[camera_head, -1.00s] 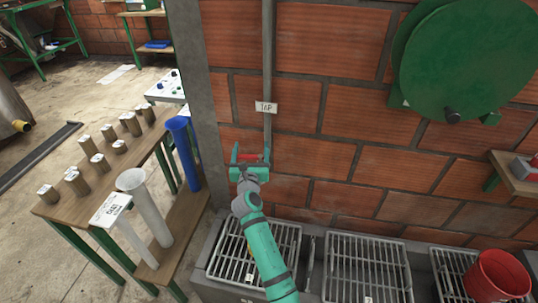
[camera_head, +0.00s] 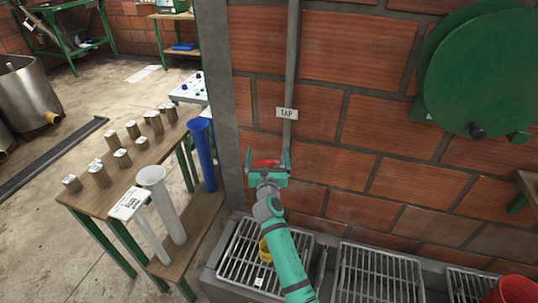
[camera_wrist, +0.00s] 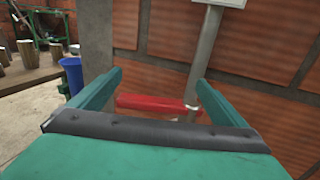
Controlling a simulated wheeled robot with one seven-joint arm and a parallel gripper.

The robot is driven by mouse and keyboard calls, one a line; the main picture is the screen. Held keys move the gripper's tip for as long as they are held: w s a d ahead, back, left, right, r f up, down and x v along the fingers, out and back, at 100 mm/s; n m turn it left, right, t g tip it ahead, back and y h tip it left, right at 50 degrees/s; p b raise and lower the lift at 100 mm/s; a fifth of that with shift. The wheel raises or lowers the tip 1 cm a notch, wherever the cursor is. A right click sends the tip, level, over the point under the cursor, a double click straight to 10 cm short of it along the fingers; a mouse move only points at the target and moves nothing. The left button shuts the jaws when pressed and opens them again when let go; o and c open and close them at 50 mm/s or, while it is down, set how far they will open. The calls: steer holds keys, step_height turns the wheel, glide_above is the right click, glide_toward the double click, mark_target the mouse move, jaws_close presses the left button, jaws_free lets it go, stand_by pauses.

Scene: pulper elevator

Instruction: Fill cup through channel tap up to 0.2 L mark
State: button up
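The tap's red handle (camera_head: 264,162) is at the lower end of a grey pipe (camera_head: 291,60) on the brick wall, under a white TAP sign (camera_head: 287,114). My gripper (camera_head: 268,158) is open in front of it. In the wrist view, the red handle (camera_wrist: 160,104) lies crosswise between the spread fingers; its left end is close to the left finger, and I cannot tell whether they touch. A yellow object (camera_head: 265,250), possibly the cup, is on the left drain grate (camera_head: 240,262), partly hidden by my arm. Its fill level and marks cannot be seen.
A wooden table (camera_head: 100,205) with several small cylinders stands left, with white and blue tall cylinders (camera_head: 201,150) on its lower shelf. A green round wheel (camera_head: 475,75) is on the wall at right. A red bucket (camera_head: 515,290) is at the lower right.

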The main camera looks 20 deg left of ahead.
steer(key=v, duration=0.9)
steer(key=shift+d, duration=0.2)
steer(key=shift+v, duration=0.85)
steer(key=shift+a, duration=0.15)
stand_by(0.4)
